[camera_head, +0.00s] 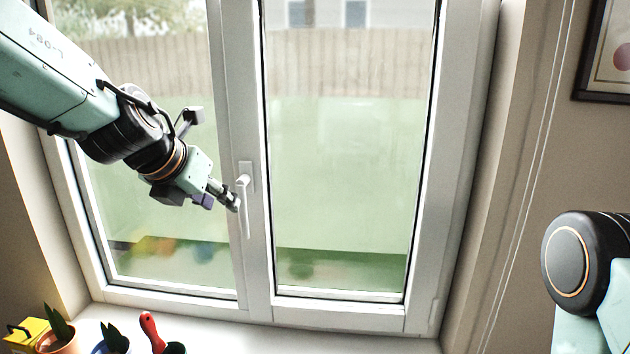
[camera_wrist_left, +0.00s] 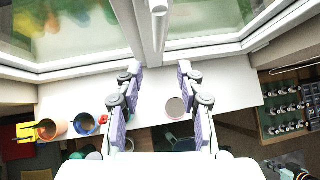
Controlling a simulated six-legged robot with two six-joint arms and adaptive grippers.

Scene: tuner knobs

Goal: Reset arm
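The white window handle (camera_head: 243,205) hangs straight down on the middle frame of the window (camera_head: 340,180), which looks shut. My left gripper (camera_head: 234,203) is just left of the handle in the head view. In the left wrist view, its two purple-padded fingers (camera_wrist_left: 160,90) stand apart with nothing between their pads. The handle (camera_wrist_left: 158,22) shows beyond the fingertips there, and I see no clear contact. My right arm shows at the right edge of the head view, but its gripper is out of view.
On the white sill (camera_head: 225,338) stand an orange plant pot (camera_head: 58,346), a yellow object (camera_head: 25,334), a blue pot and a red-handled tool (camera_head: 151,331). A white cord (camera_head: 531,160) hangs right of the window. A rack of knobs (camera_wrist_left: 285,115) shows at right in the wrist view.

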